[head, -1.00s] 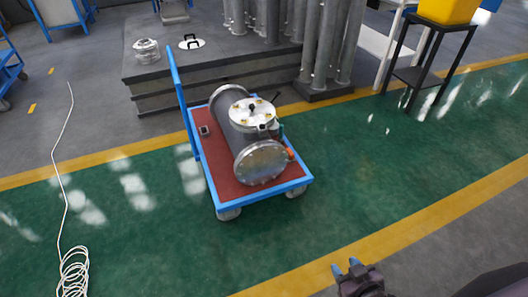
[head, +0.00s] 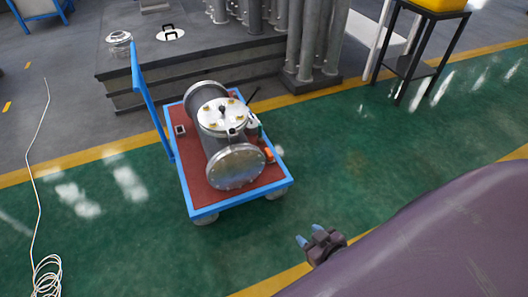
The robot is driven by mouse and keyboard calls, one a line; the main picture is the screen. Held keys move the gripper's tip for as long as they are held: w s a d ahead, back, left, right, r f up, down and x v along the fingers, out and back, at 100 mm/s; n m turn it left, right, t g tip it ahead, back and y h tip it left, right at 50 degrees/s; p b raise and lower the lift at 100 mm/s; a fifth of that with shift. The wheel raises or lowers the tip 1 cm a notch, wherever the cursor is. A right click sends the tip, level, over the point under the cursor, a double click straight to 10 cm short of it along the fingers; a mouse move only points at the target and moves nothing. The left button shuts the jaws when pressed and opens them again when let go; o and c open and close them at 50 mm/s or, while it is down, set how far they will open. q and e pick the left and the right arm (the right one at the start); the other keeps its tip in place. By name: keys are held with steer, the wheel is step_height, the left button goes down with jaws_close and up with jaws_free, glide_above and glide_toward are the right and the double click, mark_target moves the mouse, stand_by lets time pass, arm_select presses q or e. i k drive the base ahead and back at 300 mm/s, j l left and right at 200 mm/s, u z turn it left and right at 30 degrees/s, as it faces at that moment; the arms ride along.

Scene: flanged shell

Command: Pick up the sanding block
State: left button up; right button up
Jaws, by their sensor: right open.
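A blue-framed cart (head: 240,206) with a red-brown deck carries a grey flanged shell (head: 216,146). A small dark block with a paler middle (head: 180,130) lies on the deck, left of the shell; it may be the sanding block, but it is too small to be sure. An orange item (head: 268,155) sits on the deck at the right, partly hidden by the shell. My right gripper (head: 309,235), with blue fingertips, is open and empty over the floor, right of the cart's front corner and apart from it. My left gripper is out of view.
The cart's blue upright handle (head: 148,95) rises on its left side. A grey platform (head: 200,58) with pipes stands behind. A black stand (head: 405,55) with a yellow box is at the back right. A white cable (head: 42,200) lies at left. Green floor right of the cart is clear.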

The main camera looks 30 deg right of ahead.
mark_target(269, 157)
steer(key=i+l+u, duration=0.2)
steer(key=l, duration=0.7)
steer(key=l+u, duration=0.2)
steer(key=l, duration=1.55)
steer(key=i+l, duration=0.1)
steer(key=l, duration=0.8)
steer(key=i+l, duration=0.1)
steer(key=l, duration=0.35)
steer(key=i+l, duration=0.1)
steer(key=l, duration=0.3)
steer(key=i+l, duration=0.1)
steer(key=i, duration=0.3)
